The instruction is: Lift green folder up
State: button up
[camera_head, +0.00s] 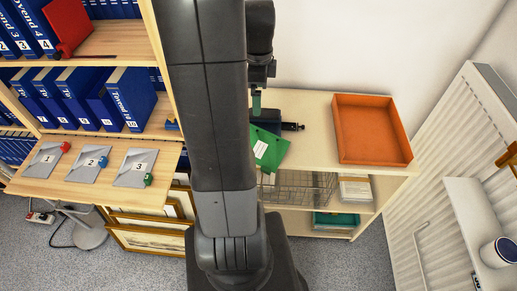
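The green folder (269,148) with a white label is at the left end of the light wooden shelf unit's top, tilted, its lower part reaching over the front edge. My arm hides its left side. My gripper (257,104) is above and behind the folder, pointing down, with a narrow teal-green piece at its end. A dark blue-black object (266,122) with a black knob lies between that end and the folder. I cannot tell whether the gripper touches the folder or whether its fingers are open or shut.
An orange tray (372,130) sits on the right of the shelf unit's top (316,108). A wire basket (298,188) is below. A wooden desk (62,186) with numbered grey plates stands left, under shelves of blue binders (132,98). A radiator (450,170) and a white ledge with a mug (498,252) are right.

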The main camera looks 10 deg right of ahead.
dwell(0.8)
notch_tip(320, 180, up, 10)
jog(key=p, duration=0.5)
jog(key=shift+p, duration=0.4)
jog(key=shift+f, duration=0.15)
notch_tip(320, 180, down, 10)
jog(key=b, duration=0.6)
jog(key=shift+r+p, duration=1.75)
jog(key=shift+r, duration=0.3)
jog(key=shift+f, duration=0.1)
